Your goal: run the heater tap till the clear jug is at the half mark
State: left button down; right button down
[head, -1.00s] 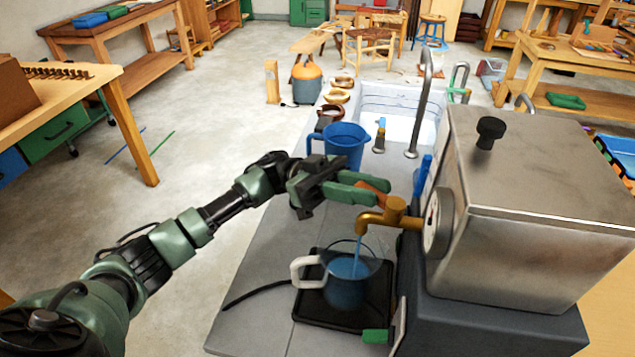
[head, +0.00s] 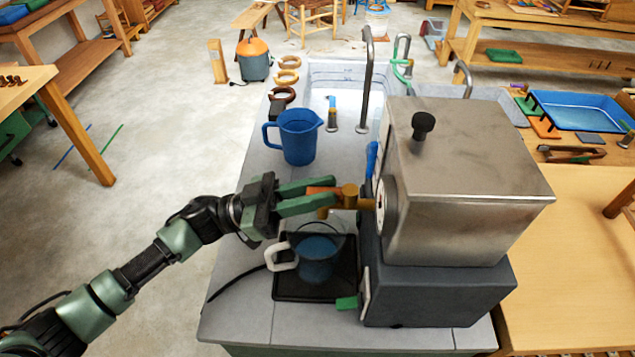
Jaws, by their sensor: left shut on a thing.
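The steel heater (head: 465,180) stands on a dark base, with a brass tap (head: 350,198) on its left side. My left gripper (head: 322,196) is shut on the tap's orange handle (head: 325,189), which shows between the green fingers. The clear jug (head: 317,270) with a white handle stands upright below the spout on a black tray (head: 340,285). It holds blue water whose surface shows below the rim. I cannot read a half mark, and I see no clear stream at the spout. My right gripper is not in view.
A blue jug (head: 298,140) stands on the grey counter behind my left gripper. The sink (head: 345,85) with a tall faucet (head: 366,80) lies beyond. A green tab (head: 347,303) sticks out from the heater base near the tray.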

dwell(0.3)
pick_arm(q)
jog(key=c, duration=1.3)
grip_release()
jog(key=shift+a+f, duration=0.2)
jog(key=shift+a, duration=0.05)
jog(key=b+v, duration=0.3)
jog(key=v, duration=0.4)
jog(key=shift+s+a, duration=0.1)
jog(key=shift+a, duration=0.05)
